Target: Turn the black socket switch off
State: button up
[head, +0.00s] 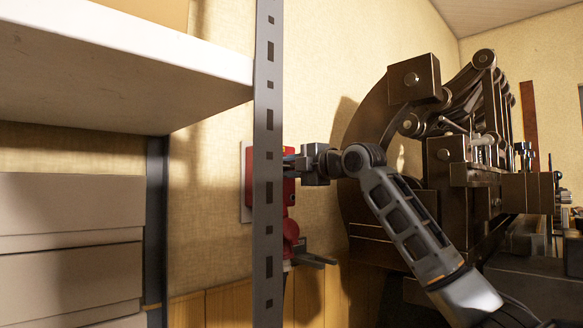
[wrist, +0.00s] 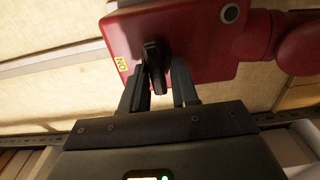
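The red socket box (head: 290,191) is on the wall, partly hidden by the shelf post in the head view.
A metal shelf post (head: 268,220) stands in front of the box. A white shelf (head: 120,65) and stacked boxes (head: 70,240) are at left. A large dark machine (head: 400,110) stands close behind my arm at right. A red plug (head: 290,235) juts below the box.

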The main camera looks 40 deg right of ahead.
jog(key=shift+o, duration=1.1)
jog(key=s, duration=0.7)
jog(key=shift+s+d, duration=0.15)
jog(key=shift+s, duration=0.25)
